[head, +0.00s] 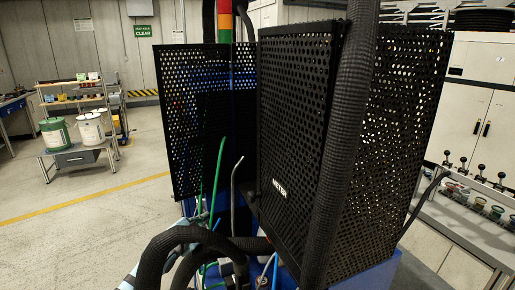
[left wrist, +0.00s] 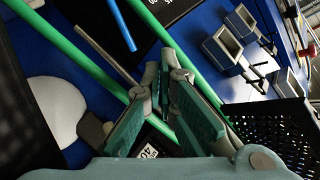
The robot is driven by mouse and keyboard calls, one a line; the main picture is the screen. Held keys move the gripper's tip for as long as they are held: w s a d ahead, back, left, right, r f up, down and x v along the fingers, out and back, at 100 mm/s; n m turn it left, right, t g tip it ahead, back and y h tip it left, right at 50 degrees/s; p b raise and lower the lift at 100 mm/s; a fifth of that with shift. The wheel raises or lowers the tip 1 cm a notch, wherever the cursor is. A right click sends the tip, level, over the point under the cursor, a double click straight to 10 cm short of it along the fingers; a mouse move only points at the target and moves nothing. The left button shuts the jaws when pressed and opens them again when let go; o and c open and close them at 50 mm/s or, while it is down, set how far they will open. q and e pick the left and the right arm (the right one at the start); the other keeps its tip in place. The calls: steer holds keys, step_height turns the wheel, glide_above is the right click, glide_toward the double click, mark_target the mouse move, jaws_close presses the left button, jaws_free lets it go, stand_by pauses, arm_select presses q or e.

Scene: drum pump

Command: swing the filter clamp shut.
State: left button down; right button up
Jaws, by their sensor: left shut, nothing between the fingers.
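My left gripper (left wrist: 168,80) shows in the left wrist view. Its two teal-padded fingers come together at the tips, shut with nothing between them. Green hoses (left wrist: 75,48) pass behind and beside the fingers, in front of a blue panel (left wrist: 175,30). I cannot pick out the filter clamp with certainty in either view. Grey bracket-like parts (left wrist: 222,47) sit on the blue panel to the right of the fingertips, apart from them. In the head view the gripper is mostly hidden among dark hoses at the bottom. My right gripper does not show.
Black perforated guard panels (head: 300,140) stand over the blue machine base (head: 385,272). A thick ribbed hose (head: 345,130) hangs in front. Open floor (head: 60,235) lies left.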

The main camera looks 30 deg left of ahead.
arm_select(q)
steer(key=d+r+m+t+h, duration=0.15)
steer(key=d+r+m, duration=0.25)
steer(key=r, duration=0.9)
steer(key=s+d+r+m+h+p, duration=0.1)
steer(key=s+d+r+m+h, duration=0.3)
steer(key=d+r+m, duration=0.5)
steer(key=w+d+f+y+p, duration=0.1)
steer(key=w+f+p, duration=0.1)
steer(key=w, duration=1.1)
steer(key=shift+w+d+n+t+p, duration=0.2)
steer(key=shift+w+n+t+p, duration=0.1)
steer(key=shift+n+t+p, duration=0.25)
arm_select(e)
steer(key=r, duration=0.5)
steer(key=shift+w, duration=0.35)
